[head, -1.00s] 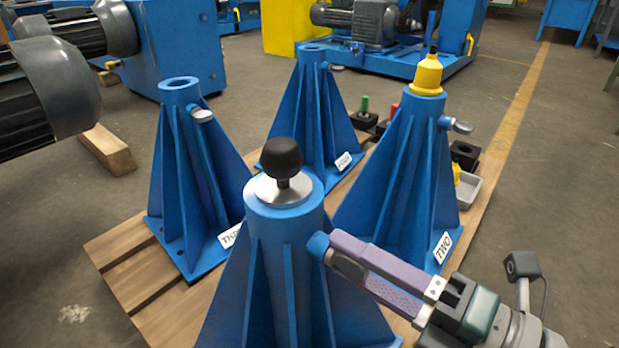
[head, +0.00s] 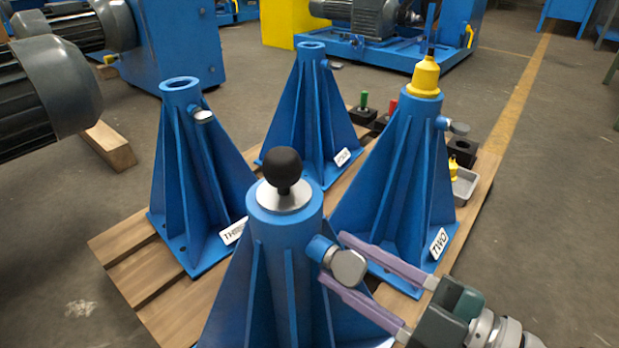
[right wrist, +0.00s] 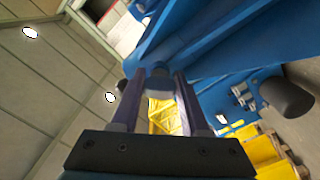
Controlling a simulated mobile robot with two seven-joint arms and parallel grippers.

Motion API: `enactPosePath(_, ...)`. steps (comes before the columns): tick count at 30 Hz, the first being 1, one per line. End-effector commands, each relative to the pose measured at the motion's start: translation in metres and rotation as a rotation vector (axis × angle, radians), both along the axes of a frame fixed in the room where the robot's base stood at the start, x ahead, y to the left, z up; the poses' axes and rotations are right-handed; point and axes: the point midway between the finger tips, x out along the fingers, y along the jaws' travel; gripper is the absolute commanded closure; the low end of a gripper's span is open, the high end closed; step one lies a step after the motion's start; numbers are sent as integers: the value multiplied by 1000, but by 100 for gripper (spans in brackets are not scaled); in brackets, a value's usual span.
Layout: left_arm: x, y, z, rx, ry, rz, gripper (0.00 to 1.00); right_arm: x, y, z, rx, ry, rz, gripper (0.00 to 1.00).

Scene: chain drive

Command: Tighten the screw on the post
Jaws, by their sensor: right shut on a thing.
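The near blue post (head: 285,230) stands upright at the front middle, with a black ball knob (head: 284,170) on a silver disc on top. Its side screw (head: 348,267) has a flat grey head and sticks out to the right from a blue collar. My right gripper (head: 333,259) comes from the lower right with its purple fingers on two sides of the screw head, shut on it. In the right wrist view, the screw head (right wrist: 158,80) sits between the fingertips, in front of a blue surface. My left gripper is not in view.
Post TWO (head: 395,180) with a yellow cap (head: 425,77) stands just beyond my right gripper. Two more blue posts stand behind and left on the wooden pallet (head: 130,262). A grey tray (head: 464,185) and small black blocks lie at the back right.

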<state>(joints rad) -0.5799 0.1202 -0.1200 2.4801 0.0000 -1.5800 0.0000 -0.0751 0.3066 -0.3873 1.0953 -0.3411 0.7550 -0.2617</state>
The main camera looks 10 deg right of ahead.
Motion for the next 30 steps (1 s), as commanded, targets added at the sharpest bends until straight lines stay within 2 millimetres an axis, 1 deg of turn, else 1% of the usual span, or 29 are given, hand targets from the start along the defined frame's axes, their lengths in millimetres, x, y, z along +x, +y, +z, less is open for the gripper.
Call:
enactPosePath(18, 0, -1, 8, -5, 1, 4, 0, -1, 2, 1, 441, 338, 3, 100)
enactPosePath(24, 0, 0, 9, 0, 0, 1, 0, -1, 2, 1, 538, 414, 3, 100)
enactPosePath(30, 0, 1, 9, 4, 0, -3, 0, -1, 2, 1, 599, 460, 3, 100)
